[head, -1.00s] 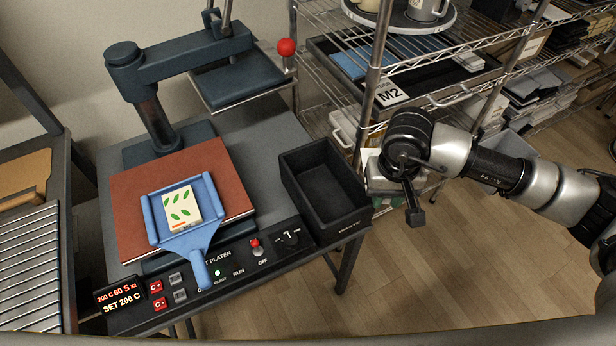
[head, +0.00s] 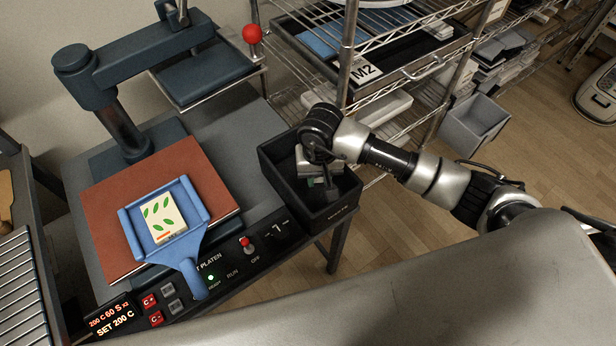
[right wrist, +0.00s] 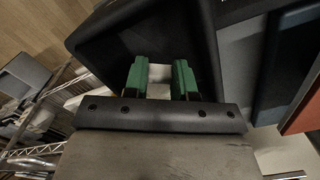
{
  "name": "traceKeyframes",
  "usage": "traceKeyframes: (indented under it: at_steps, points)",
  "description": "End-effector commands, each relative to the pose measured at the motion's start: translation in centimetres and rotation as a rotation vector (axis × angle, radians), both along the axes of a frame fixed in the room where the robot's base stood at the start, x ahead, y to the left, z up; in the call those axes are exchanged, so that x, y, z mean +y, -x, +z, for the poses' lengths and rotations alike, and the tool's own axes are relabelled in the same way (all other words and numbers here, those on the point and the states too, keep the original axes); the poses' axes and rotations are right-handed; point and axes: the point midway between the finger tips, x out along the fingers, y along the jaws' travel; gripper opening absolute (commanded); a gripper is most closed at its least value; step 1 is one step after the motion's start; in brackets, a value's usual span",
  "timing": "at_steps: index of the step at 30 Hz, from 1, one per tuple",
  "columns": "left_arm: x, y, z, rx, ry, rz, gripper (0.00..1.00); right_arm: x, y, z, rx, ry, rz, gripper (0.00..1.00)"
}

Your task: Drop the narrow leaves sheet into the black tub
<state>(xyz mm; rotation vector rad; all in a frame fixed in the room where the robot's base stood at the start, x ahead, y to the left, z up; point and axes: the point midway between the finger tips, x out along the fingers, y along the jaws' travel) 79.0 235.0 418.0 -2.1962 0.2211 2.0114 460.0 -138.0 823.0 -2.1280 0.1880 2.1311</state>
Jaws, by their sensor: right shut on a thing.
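The black tub (head: 335,217) stands at the right end of the press table and looks open at the top. My right gripper (head: 326,186) is over the tub's opening, pointing down. In the right wrist view, its green fingertips (right wrist: 159,70) are shut on a pale sheet (right wrist: 158,88), with the dark tub wall (right wrist: 110,42) around them. The sheet's print is hidden from both views. A cream piece with green leaves (head: 160,218) lies on the blue scoop (head: 192,262) on the press. My left gripper is out of view.
The press's rust-red pad (head: 105,205) and dark arm (head: 165,62) stand left of the tub. The red-knobbed lever (head: 252,34) rises behind it. A wire shelf with bin M2 (head: 364,72) is close behind. A grey bin (head: 474,125) is at right.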

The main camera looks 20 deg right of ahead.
Motion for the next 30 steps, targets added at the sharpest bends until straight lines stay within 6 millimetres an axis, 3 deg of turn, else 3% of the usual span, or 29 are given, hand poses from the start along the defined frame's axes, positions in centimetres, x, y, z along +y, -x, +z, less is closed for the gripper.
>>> traceKeyframes:
  at_steps: [11,12,18,26,30]
  points:
    - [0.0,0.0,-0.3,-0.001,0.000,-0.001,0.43,0.0,0.0,-0.6,-0.001,0.000,0.000,0.05]
    - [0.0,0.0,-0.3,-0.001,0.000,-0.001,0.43,0.0,0.0,-0.6,-0.001,0.000,0.000,0.28]
    - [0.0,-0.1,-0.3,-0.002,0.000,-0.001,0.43,0.0,0.0,-0.6,-0.001,0.000,0.000,0.56]
    - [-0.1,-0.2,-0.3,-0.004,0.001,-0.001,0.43,0.0,0.0,-0.5,-0.001,0.000,0.000,0.56]
    - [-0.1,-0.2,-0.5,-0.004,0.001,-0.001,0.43,-0.1,-0.1,0.6,-0.003,0.001,0.001,0.56]
